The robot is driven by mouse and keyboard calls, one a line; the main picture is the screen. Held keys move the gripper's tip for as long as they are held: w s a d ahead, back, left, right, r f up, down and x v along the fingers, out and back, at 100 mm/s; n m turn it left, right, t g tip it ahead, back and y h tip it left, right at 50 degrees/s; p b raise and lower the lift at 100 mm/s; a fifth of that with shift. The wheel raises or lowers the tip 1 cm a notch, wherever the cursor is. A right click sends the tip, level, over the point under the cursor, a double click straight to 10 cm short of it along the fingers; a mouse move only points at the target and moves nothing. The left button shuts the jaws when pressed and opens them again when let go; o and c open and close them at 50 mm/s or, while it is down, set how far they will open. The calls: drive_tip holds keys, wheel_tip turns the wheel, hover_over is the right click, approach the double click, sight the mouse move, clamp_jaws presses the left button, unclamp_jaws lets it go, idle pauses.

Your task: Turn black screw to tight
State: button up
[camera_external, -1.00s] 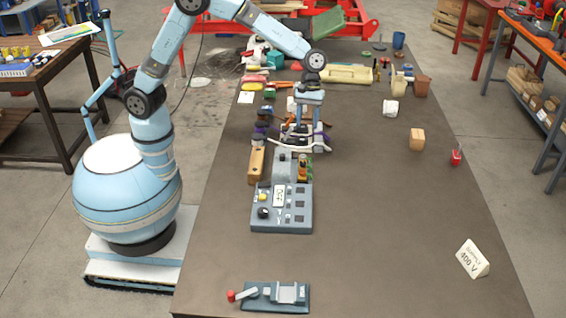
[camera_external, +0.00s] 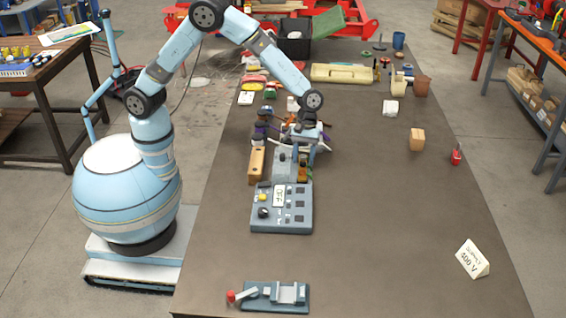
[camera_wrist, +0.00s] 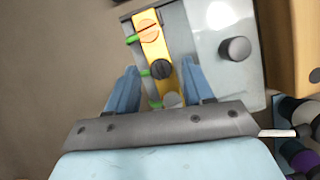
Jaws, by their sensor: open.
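The black screw (camera_wrist: 161,69) is in the middle of a yellow terminal strip (camera_wrist: 150,45), between an orange screw (camera_wrist: 148,28) and a grey screw (camera_wrist: 172,100). A slot shows across its head. My gripper (camera_wrist: 160,66) is open in the wrist view, one blue finger on each side of the strip, with the black screw between the fingertips. I cannot tell whether the fingers touch anything. In the external view my gripper (camera_external: 302,137) points down over the far end of the grey unit, and the black screw is too small to make out.
Short green wires (camera_wrist: 131,39) leave the strip's left side. A grey plate with a dark knob (camera_wrist: 236,48) is close on the right, then a wooden block (camera_external: 257,165). A control panel (camera_external: 300,216) sits nearer the camera. The table's right half is mostly clear.

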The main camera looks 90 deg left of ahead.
drive_tip(key=shift+d+f, duration=0.1)
drive_tip(key=shift+f, duration=0.1)
drive_tip(key=shift+c, duration=0.5)
clamp_jaws()
